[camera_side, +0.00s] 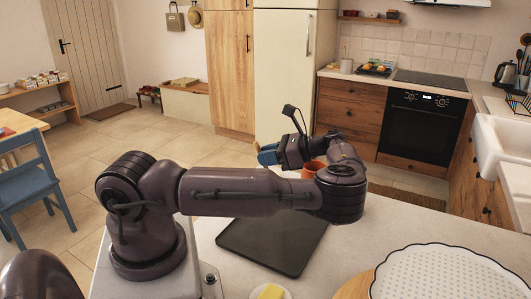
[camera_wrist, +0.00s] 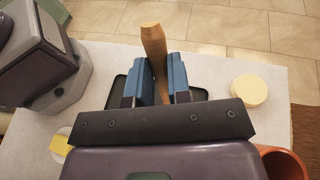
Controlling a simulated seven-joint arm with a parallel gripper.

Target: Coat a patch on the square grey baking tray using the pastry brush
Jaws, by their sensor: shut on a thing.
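My gripper (camera_wrist: 162,82) is shut on the wooden handle of the pastry brush (camera_wrist: 153,42) in the wrist view. The handle passes between the blue fingers, and its rounded end sticks out past them. The bristles are hidden. The square grey baking tray (camera_side: 273,243) lies flat on the counter, partly behind my arm. Its edge also shows beside the fingers in the wrist view (camera_wrist: 117,87).
An orange pot (camera_side: 314,168) stands near my gripper. Yellow butter (camera_side: 270,291) sits on a small dish at the near edge. A white perforated round tray (camera_side: 440,275) and wooden board (camera_side: 355,287) lie right. A pale round thing (camera_wrist: 249,90) shows in the wrist view.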

